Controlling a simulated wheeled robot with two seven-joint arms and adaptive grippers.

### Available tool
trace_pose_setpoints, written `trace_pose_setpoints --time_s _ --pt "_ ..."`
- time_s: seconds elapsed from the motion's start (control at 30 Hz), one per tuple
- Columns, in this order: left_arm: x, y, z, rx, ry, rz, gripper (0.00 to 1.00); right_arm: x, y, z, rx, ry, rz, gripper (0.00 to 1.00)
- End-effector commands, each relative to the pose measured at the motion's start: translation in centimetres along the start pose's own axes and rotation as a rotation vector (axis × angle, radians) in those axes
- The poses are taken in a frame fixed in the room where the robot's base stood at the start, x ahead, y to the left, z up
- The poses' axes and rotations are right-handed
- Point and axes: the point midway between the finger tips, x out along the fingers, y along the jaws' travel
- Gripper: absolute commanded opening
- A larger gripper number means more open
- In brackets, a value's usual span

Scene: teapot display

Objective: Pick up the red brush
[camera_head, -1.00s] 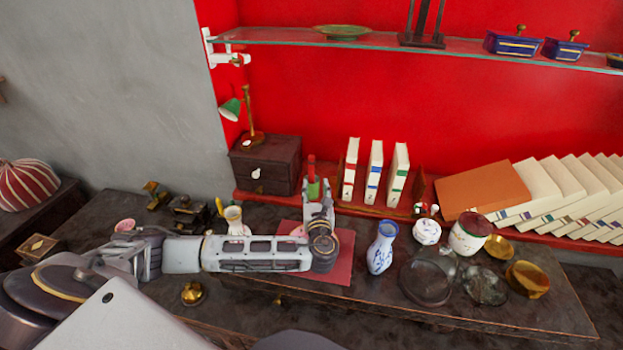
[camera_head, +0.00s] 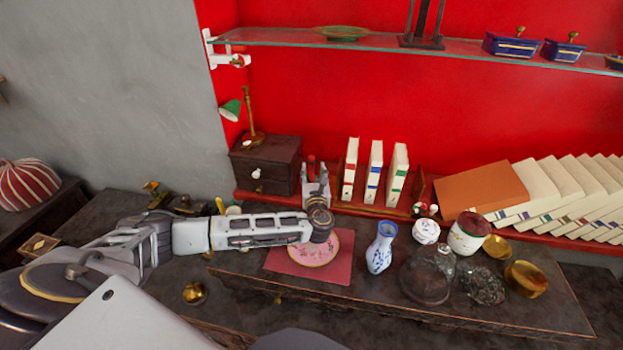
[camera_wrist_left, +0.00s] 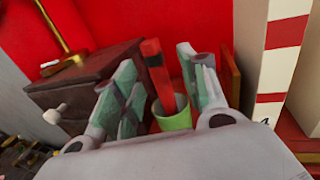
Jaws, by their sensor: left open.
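The red brush (camera_wrist_left: 153,62) stands upright, slightly tilted, in a small light green cup (camera_wrist_left: 174,118) in the left wrist view. In the head view only its red top (camera_head: 311,165) shows, and my gripper hides the cup. My left gripper (camera_head: 315,177) is open in front of the wooden drawer box and bookends. In the left wrist view its two fingers (camera_wrist_left: 158,78) stand on either side of the brush. I cannot tell whether they touch it. My right gripper is out of view.
A dark drawer box (camera_head: 266,165) with a lamp is left of the gripper. White books (camera_head: 375,172) stand close on the right. A pink plate (camera_head: 314,248) lies on a red mat (camera_head: 342,268) below the arm. A blue-white vase (camera_head: 381,247) stands to the right.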

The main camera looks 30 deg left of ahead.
Motion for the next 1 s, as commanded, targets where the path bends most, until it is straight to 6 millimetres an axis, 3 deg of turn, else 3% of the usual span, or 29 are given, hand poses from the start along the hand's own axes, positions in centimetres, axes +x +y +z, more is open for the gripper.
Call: trace_pose_setpoints --time_s 0.33,0.8,1.0 --pt "0.5 0.1 0.1 0.000 -0.001 0.000 0.43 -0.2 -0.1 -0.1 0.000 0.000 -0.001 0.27" --pt "4.6 0.4 0.1 0.000 -0.001 0.000 0.43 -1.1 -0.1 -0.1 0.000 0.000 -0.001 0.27" --pt "5.2 0.5 0.0 -0.001 0.000 0.000 0.43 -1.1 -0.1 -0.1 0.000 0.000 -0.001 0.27"
